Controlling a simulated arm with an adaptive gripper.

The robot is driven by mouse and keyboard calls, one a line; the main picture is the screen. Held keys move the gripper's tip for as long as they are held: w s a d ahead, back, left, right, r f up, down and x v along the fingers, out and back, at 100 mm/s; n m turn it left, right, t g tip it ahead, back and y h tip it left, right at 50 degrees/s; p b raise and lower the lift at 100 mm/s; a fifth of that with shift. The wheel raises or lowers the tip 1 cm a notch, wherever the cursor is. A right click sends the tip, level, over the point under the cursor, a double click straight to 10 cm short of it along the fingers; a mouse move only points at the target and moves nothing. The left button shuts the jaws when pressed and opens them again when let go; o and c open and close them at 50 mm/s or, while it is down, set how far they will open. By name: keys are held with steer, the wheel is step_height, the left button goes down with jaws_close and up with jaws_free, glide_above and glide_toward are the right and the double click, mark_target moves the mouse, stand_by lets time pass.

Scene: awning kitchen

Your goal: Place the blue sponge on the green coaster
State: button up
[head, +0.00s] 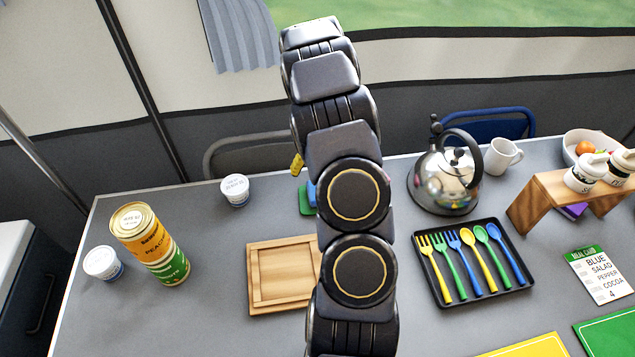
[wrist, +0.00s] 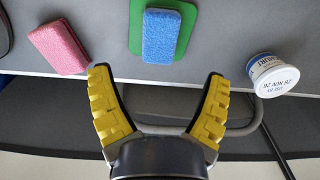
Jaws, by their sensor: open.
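The blue sponge (wrist: 161,36) lies on the green coaster (wrist: 184,22) in the wrist view. Green shows on both sides of the sponge, and the top of the coaster is cut off by the frame. My gripper (wrist: 157,74) is open and empty, with its yellow-padded fingers spread and apart from the sponge. In the head view, my arm hides most of the coaster (head: 304,203) and the sponge (head: 311,192); only slivers show at the arm's left edge.
A pink sponge (wrist: 60,47) lies left of the coaster, with a yogurt cup (wrist: 272,75) to the right. Table is clear around the cup.

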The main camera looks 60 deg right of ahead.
steer(key=shift+r, duration=1.85)
